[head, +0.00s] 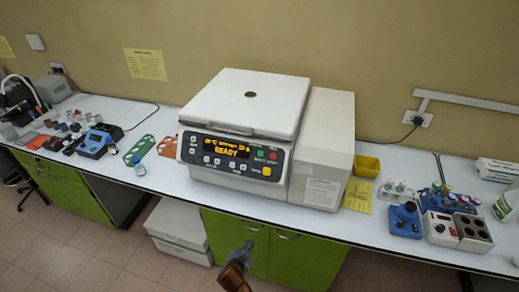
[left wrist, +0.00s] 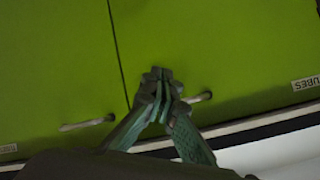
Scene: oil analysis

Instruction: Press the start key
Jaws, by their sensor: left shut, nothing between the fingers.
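The centrifuge (head: 246,110) is a large white machine with its lid down, standing on the bench. Its dark front panel (head: 236,156) has a lit amber display reading READY. A green key (head: 261,154) sits on the panel's right side, with a red key (head: 273,156) beside it and a yellow key (head: 266,171) below. Key labels are too small to read. My left gripper (head: 247,246) is shut and empty, low in front of the green cabinet doors, below and apart from the panel. Its closed fingertips show in the left wrist view (left wrist: 162,76). My right gripper is out of view.
The white bench top (head: 165,178) runs across, its front edge between my gripper and the panel. A yellow tray (head: 366,166), tube racks (head: 450,200) and a small block heater (head: 458,231) stand to the right. Green and orange racks and a blue device (head: 95,143) stand left.

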